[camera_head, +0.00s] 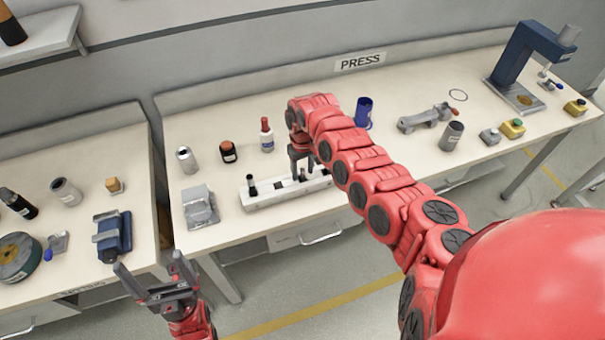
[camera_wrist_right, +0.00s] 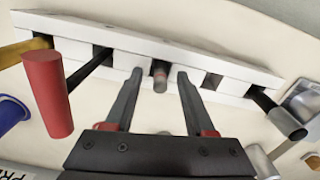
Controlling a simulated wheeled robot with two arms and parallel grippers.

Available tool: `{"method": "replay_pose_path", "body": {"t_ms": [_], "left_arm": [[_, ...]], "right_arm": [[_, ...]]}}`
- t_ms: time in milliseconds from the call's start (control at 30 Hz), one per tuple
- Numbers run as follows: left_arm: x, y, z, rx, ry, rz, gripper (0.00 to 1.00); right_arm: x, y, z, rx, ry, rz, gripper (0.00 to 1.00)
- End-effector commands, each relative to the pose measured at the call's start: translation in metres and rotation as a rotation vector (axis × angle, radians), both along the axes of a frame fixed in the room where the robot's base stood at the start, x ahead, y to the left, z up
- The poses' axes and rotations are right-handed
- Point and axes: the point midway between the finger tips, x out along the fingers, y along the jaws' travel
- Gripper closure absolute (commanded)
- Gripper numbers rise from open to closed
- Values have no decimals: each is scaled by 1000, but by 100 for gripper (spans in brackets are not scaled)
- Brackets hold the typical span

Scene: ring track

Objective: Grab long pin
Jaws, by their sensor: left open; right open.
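A white pin rack (camera_head: 284,193) lies on the middle table. My right gripper (camera_head: 301,172) is above it, fingers pointing down. In the right wrist view, the open fingers (camera_wrist_right: 157,78) are either side of a greyish pin (camera_wrist_right: 160,80), seen almost end-on; contact cannot be told. A red-topped pin (camera_wrist_right: 48,95) with a dark shaft stands left of the fingers, and a grey-topped dark pin (camera_wrist_right: 287,123) at the right end. The latter seems to be the dark pin (camera_head: 252,187) in the head view. Which pin is longest is unclear. My left gripper (camera_head: 148,272) is open and empty at the front.
A red-capped bottle (camera_head: 267,136), a dark jar (camera_head: 228,152) and a grey can (camera_head: 186,160) stand behind the rack. A grey fixture (camera_head: 200,207) is left of it. A blue mug (camera_head: 363,112) stands beyond my right arm. My arm hides the rack's right end.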

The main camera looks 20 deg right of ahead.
Motion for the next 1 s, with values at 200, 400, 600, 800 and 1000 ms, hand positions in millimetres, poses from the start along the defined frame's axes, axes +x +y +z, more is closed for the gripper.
{"method": "replay_pose_path", "body": {"t_ms": [200, 400, 600, 800, 1000], "left_arm": [[0, 0, 1, 0, 0, 0, 0], [0, 0, 1, 0, 0, 0, 0], [0, 0, 1, 0, 0, 0, 0], [0, 0, 1, 0, 0, 0, 0], [0, 0, 1, 0, 0, 0, 0]], "right_arm": [[0, 0, -6, 1, 0, 0, 45], [0, 0, -6, 1, 0, 0, 67], [0, 0, -6, 1, 0, -1, 100], [0, 0, -6, 1, 0, -1, 100], [0, 0, -6, 1, 0, -1, 100]]}}
